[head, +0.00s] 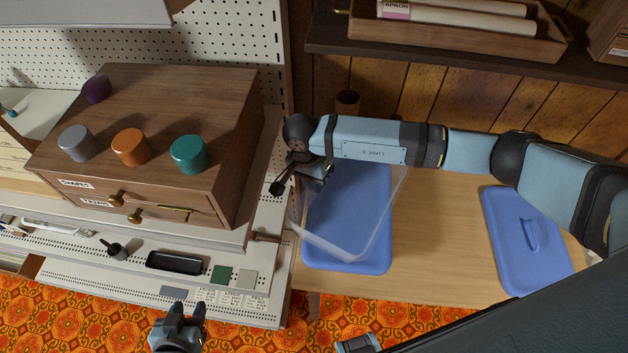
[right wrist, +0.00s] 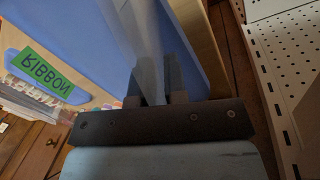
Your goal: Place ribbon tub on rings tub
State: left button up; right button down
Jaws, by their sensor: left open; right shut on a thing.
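The ribbon tub (head: 377,243) is a clear, open-topped box with a green RIBBON label (right wrist: 40,73), which reads mirrored in the right wrist view. My right gripper (head: 303,178) is shut on its left wall; the fingers (right wrist: 155,85) pinch the clear wall in the right wrist view. The tub is over a blue, round-cornered surface (head: 345,262); I cannot tell whether it touches it. This may be the lid of the rings tub, but no rings label shows. My left gripper (head: 187,318) is open and empty at the bottom of the head view.
A separate blue lid with a handle (head: 525,245) lies on the wooden table (head: 440,240) at right. A wooden drawer cabinet (head: 160,100) with coloured knobs stands at left. A shelf with a wooden tray (head: 470,38) is above. Bare table lies between the blue pieces.

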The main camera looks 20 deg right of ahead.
jog(key=shift+s, duration=0.25)
jog(key=c, duration=1.2)
grip_release()
jog(key=shift+o, duration=0.2)
jog(key=shift+r, duration=0.2)
notch_tip(320, 180, up, 12)
jog(key=w+a+b, duration=0.1)
jog(key=b, duration=0.1)
jog(key=shift+w+a+f, duration=0.15)
jog(key=shift+w+a, duration=0.1)
jog(key=shift+w, duration=0.15)
